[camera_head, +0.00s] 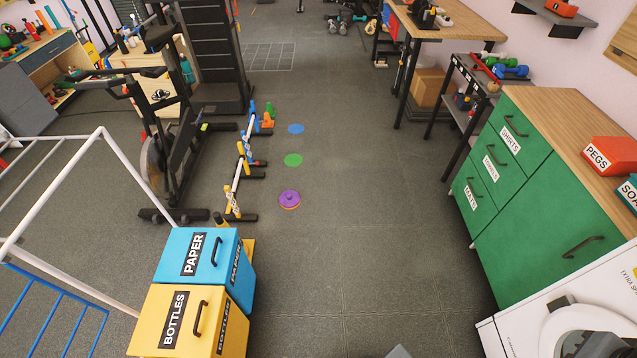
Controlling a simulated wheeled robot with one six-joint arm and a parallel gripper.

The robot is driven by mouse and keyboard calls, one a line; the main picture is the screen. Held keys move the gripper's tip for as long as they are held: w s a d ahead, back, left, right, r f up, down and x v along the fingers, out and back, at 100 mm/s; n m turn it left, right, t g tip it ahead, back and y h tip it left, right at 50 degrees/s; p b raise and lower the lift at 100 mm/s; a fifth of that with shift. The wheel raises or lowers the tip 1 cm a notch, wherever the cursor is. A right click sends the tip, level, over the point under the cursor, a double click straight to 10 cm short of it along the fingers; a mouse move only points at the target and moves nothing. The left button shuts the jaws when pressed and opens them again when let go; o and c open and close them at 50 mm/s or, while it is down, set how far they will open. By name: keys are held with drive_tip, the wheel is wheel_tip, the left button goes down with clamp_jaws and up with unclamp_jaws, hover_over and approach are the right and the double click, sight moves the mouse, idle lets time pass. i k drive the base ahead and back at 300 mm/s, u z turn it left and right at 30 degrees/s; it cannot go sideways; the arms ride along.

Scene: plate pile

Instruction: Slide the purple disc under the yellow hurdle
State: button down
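The purple disc (290,196) lies on the grey floor near the middle of the view, with a knob-like bump on top. An orange rim shows under its near edge, so it seems to rest on an orange spot. The yellow hurdle (232,203) stands to the left of the disc, with yellow posts, a pale bar and dark feet. A clear strip of floor separates the disc from the hurdle. My gripper is not in view.
A blue hurdle (248,126) stands beyond the yellow one. Green (293,160) and blue (296,129) floor spots lie behind the disc. Blue (190,255) and yellow (165,309) bins stand front left, a green cabinet (515,215) right. The central floor is free.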

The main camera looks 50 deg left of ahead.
sight(289, 198)
drive_tip(key=i, duration=0.4)
drive_tip(key=u, duration=2.35)
drive_tip(key=i, duration=2.75)
drive_tip(key=u, duration=0.25)
